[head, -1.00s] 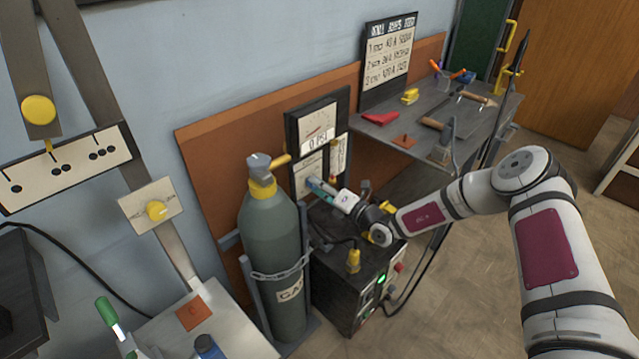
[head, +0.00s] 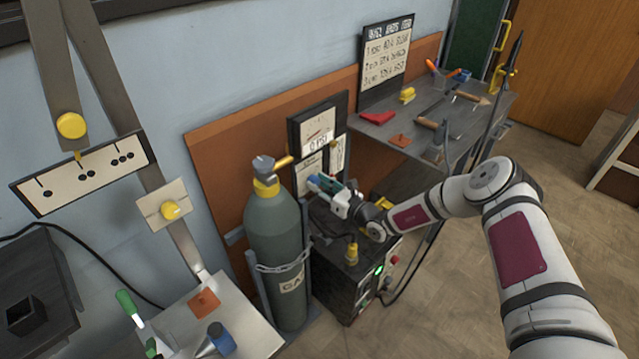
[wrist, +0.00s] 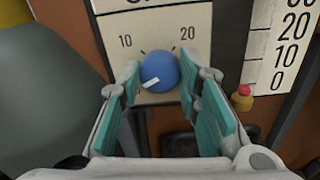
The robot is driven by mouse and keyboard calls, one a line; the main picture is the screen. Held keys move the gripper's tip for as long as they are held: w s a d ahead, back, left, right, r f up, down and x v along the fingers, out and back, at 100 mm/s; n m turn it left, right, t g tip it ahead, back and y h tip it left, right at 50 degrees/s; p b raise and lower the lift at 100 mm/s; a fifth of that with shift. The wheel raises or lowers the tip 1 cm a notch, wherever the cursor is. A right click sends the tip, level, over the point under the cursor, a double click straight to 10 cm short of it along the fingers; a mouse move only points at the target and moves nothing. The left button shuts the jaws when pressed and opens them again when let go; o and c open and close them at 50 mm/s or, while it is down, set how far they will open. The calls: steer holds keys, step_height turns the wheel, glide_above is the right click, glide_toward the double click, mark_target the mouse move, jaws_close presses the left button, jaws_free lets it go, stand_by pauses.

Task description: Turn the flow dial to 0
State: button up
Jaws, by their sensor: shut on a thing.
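The flow dial (wrist: 162,68) is a round blue knob with a white mark, on a pale plate (wrist: 188,22) printed with 10 at upper left and 20 at upper right. Its white mark is on the knob's lower left side. No 0 shows on its scale; the fingers cover parts of the plate. My gripper (wrist: 160,78) has teal-padded fingers on the knob's left and right sides and is shut on it. In the head view my gripper (head: 318,184) is at the lower part of the gauge panel (head: 296,133) and hides the dial.
A grey-green gas cylinder (head: 272,225) stands chained just left of my gripper. A dark machine (head: 335,270) with a green light is below it. A tool shelf (head: 370,128) is to the right. A vertical scale (wrist: 283,50) is right of the dial.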

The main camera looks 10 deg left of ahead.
steer(key=shift+s+f+n+p, duration=0.1)
steer(key=shift+n+p, duration=0.55)
steer(key=shift+n, duration=1.05)
steer(key=o, duration=1.1)
steer(key=shift+o, duration=0.2)
steer(key=v, duration=1.2)
